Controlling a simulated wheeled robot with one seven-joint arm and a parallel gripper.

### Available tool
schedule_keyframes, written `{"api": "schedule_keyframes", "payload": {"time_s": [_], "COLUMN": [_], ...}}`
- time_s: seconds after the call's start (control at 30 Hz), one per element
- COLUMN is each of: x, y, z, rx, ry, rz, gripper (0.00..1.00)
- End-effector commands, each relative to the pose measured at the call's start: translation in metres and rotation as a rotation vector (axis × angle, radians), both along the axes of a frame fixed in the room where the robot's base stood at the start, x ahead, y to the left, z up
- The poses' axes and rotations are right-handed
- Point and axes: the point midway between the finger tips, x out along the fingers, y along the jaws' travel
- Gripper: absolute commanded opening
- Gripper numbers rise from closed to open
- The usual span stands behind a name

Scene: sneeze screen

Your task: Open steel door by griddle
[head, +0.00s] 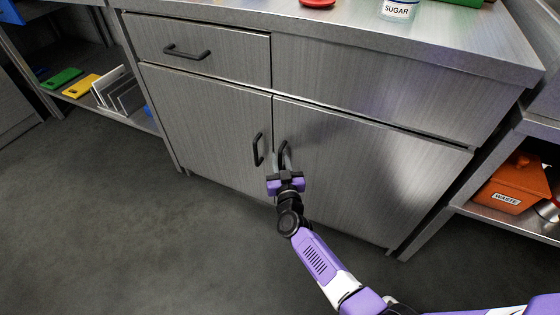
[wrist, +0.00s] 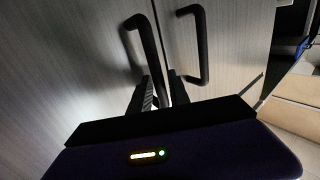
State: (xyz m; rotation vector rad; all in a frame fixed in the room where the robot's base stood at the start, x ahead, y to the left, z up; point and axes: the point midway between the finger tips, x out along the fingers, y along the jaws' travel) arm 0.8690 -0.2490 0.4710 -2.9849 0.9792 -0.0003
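A steel cabinet has two closed doors side by side, the left door (head: 205,120) and the right door (head: 365,165). Each has a black upright bar handle near the middle seam: the left handle (head: 257,149) and the right handle (head: 283,152). No griddle is in view. My gripper (head: 284,170) is at the lower part of the right handle. In the wrist view its fingers (wrist: 160,92) are apart, with the lower end of one bar handle (wrist: 146,45) between them; I cannot tell if they touch it. The other handle (wrist: 203,45) is just beside the fingers.
A drawer with a black handle (head: 187,52) is above the left door. The countertop holds a sugar container (head: 398,10) and a red item (head: 318,3). Right, a low shelf holds an orange waste bin (head: 513,185). The floor (head: 130,225) in front is clear.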

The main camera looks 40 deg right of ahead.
Motion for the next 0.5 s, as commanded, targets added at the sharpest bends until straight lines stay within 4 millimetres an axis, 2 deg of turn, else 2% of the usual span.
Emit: {"api": "schedule_keyframes", "payload": {"time_s": [0.2, 0.33, 0.5], "x": [0.0004, 0.0002, 0.0002], "y": [-0.0003, -0.0002, -0.0001], "z": [0.0003, 0.0003, 0.0002], "rx": [0.0, 0.0, 0.0], "ry": [0.0, 0.0, 0.0], "rz": [0.0, 0.0, 0.0], "gripper": [0.22, 0.0, 0.0]}}
